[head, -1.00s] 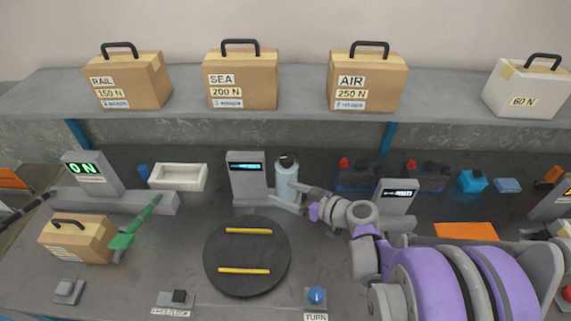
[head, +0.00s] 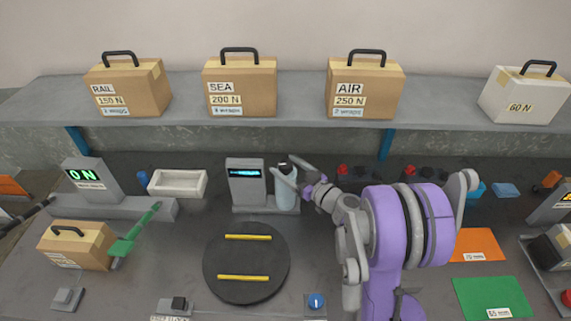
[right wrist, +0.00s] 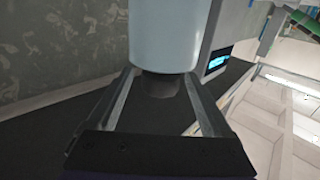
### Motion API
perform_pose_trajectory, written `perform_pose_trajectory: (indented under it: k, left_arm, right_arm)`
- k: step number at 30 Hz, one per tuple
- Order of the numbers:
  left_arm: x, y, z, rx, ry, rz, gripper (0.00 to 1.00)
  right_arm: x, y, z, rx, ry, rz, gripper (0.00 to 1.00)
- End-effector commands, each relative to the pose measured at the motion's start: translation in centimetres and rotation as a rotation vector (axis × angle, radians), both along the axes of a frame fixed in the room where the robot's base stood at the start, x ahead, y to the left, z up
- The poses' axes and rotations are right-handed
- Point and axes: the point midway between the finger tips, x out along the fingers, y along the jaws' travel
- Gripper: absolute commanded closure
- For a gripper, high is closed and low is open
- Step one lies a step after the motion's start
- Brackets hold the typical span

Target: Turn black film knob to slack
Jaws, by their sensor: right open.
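The black film knob (right wrist: 160,84) sits on the end of a light blue cylinder (head: 286,195), which stands upright beside a grey post with a small blue display (head: 245,173). My right gripper (head: 287,169) is open at the top of the cylinder. In the right wrist view, the cylinder (right wrist: 163,35) and knob lie between the two spread fingers. I cannot tell whether either finger touches the knob. In the head view the fingers partly cover the knob. Its marking and turn position cannot be read.
A black round turntable (head: 220,282) with yellow strips lies in front. A white tray (head: 178,183) and a green lever (head: 135,232) are to the left. Red- and black-topped blocks stand behind my right arm. Cases stand on the shelf (head: 300,95) above.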

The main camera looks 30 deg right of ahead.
Motion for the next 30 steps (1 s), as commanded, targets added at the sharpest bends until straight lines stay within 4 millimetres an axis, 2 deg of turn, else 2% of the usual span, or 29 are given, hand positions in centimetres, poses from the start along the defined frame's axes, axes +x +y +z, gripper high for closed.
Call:
perform_pose_trajectory:
  k: [3,12,26,30]
  left_arm:
    - [0.05,0.0,0.15,0.0,-0.001,0.0,0.3]
    - [0.05,0.0,0.13,0.0,-0.001,0.0,0.3]
    - [0.04,0.0,0.14,0.0,-0.001,0.0,0.3]
    - [0.04,0.0,0.12,0.0,-0.001,0.0,0.3]
  right_arm:
    - [0.72,0.25,0.02,0.0,0.0,0.002,0.16]
    - [0.83,0.25,-0.03,0.001,0.0,0.001,0.18]
    - [0.81,0.25,-0.03,0.001,0.0,0.001,1.0]
    - [0.82,0.22,-0.03,0.001,0.0,0.004,1.0]
